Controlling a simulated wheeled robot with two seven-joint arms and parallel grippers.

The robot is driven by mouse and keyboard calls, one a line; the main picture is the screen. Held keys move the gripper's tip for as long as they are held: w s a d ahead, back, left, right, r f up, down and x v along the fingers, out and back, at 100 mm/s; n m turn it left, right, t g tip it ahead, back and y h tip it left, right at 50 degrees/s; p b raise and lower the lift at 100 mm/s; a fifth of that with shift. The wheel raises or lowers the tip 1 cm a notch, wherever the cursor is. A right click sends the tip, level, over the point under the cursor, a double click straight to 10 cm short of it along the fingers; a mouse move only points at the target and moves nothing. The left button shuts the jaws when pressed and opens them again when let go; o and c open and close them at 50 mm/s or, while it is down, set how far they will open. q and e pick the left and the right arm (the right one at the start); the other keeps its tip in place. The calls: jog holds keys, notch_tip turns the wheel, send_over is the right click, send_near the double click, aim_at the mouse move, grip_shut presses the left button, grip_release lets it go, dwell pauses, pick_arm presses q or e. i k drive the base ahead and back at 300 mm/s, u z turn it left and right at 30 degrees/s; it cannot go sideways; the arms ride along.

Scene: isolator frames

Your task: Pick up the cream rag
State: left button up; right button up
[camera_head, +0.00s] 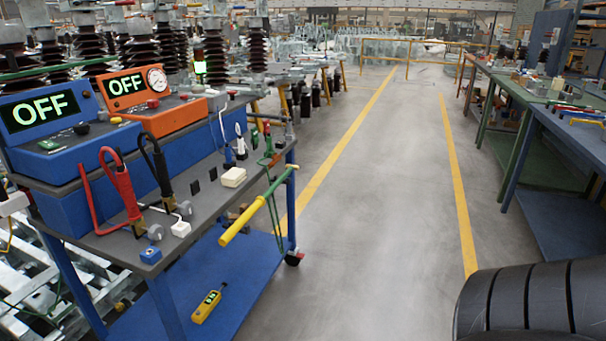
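A small cream folded-looking block (233,177), which looks like the cream rag, lies on the grey top of the blue cart (205,205) at the left. It sits near the right part of the top, just in front of upright clips, and nothing covers it. Neither of my grippers is in view.
On the cart stand a blue OFF unit (62,145), an orange OFF unit (165,118), a red clamp (124,190) and a black clamp (160,175). A yellow-handled rod (243,221) juts over the front edge. A yellow tester (207,306) lies on the lower shelf. The aisle is clear.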

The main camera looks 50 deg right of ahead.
aim_at(235, 176)
jog(key=z, duration=0.55)
jog(key=k, duration=0.8)
jog(key=z, duration=4.05)
jog(key=i, duration=0.15)
jog(key=u, duration=2.55)
jog(key=i, duration=1.9)
jog(key=u, duration=0.75)
